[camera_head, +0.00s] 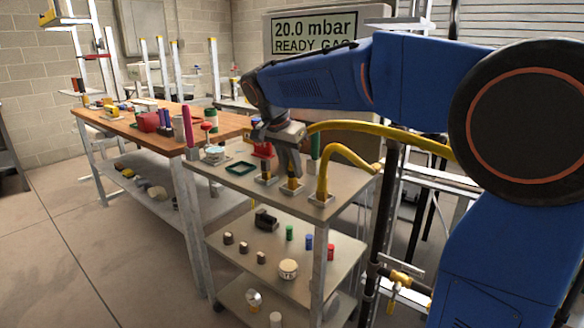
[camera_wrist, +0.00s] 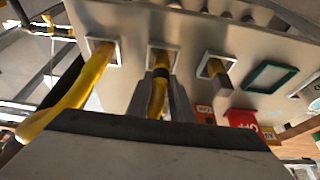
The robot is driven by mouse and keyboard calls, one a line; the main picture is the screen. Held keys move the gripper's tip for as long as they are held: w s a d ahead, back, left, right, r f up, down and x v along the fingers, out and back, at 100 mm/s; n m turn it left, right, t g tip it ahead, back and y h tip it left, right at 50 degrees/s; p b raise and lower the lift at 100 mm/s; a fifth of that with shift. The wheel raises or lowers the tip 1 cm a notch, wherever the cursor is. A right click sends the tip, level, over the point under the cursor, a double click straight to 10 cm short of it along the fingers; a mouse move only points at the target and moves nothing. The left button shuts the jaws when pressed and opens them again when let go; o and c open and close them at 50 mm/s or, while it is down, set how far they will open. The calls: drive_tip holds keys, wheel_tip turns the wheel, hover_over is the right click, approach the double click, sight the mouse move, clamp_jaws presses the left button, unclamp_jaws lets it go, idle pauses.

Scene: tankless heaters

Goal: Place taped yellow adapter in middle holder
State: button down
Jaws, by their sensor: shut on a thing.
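The taped yellow adapter (camera_wrist: 157,100) has a black band near its far end. My gripper (camera_wrist: 165,98) is shut on it, with a grey finger showing beside it. The adapter's far end is within the outline of the middle square holder (camera_wrist: 176,48); how deep it sits cannot be told. In the head view my gripper (camera_head: 290,162) points down over the middle holder (camera_head: 292,189), and a yellow part (camera_head: 293,182) shows below the fingers.
A yellow hose (camera_head: 323,172) rises from the holder on the right and arches beside my gripper. The left holder (camera_head: 265,180) has a brownish piece in it. A green frame (camera_head: 241,168) and red block (camera_head: 262,150) are close by on the cart top (camera_head: 222,180).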

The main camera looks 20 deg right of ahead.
drive_tip(key=c, duration=1.6)
unclamp_jaws()
drive_tip(key=shift+f, duration=0.1)
drive_tip(key=shift+o, duration=0.2)
drive_tip(key=v, duration=1.2)
drive_tip(key=s+d+f+n+y, duration=0.1)
drive_tip(key=s+d+f+n, duration=0.3)
drive_tip(key=s, duration=0.4)
drive_tip(key=s+d+f+n+y, duration=0.1)
drive_tip(key=s+d+f+n, duration=0.1)
drive_tip(key=s+d+f, duration=0.5)
drive_tip(key=s+f+n+t+y, duration=0.1)
drive_tip(key=s+f+n, duration=0.3)
drive_tip(key=s+f, duration=1.1)
drive_tip(key=shift+s+n+t+y, duration=0.35)
drive_tip(key=shift+n+t+y, duration=0.05)
drive_tip(key=shift+t, duration=0.1)
